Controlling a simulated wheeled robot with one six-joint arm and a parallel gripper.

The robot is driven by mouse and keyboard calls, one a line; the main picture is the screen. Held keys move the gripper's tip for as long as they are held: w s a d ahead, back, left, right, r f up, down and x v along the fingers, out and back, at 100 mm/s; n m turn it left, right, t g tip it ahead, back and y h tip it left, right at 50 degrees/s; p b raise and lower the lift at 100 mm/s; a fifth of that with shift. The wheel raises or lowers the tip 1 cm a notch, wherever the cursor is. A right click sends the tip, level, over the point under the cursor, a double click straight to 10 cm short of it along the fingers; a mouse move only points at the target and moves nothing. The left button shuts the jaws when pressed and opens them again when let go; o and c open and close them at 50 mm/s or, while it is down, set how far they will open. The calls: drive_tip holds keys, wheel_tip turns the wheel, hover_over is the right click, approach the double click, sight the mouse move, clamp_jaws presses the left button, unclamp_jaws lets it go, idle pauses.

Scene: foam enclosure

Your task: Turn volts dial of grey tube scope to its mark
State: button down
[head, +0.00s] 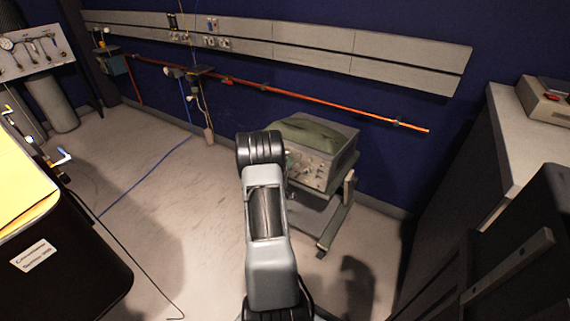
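The grey tube scope (341,155) stands on a small wheeled cart against the blue wall, right of centre in the head view. A green cloth-like cover lies on its top. Its front panel (309,170) faces left and toward me, with several small knobs. The volts dial and its mark are too small to tell apart. My arm rises in front of the scope and hides the panel's left part. I cannot see my gripper; it seems hidden behind the black joint at the arm's upper end.
The cart (325,236) has legs on the floor. An orange rail (290,94) runs along the wall behind the scope. A yellow-topped black case (60,265) is at left, a pale bench (515,140) at right. Cables cross the open floor (180,210) at left.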

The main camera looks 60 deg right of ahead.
idle(0.5)
drive_tip(key=c, duration=1.3)
unclamp_jaws()
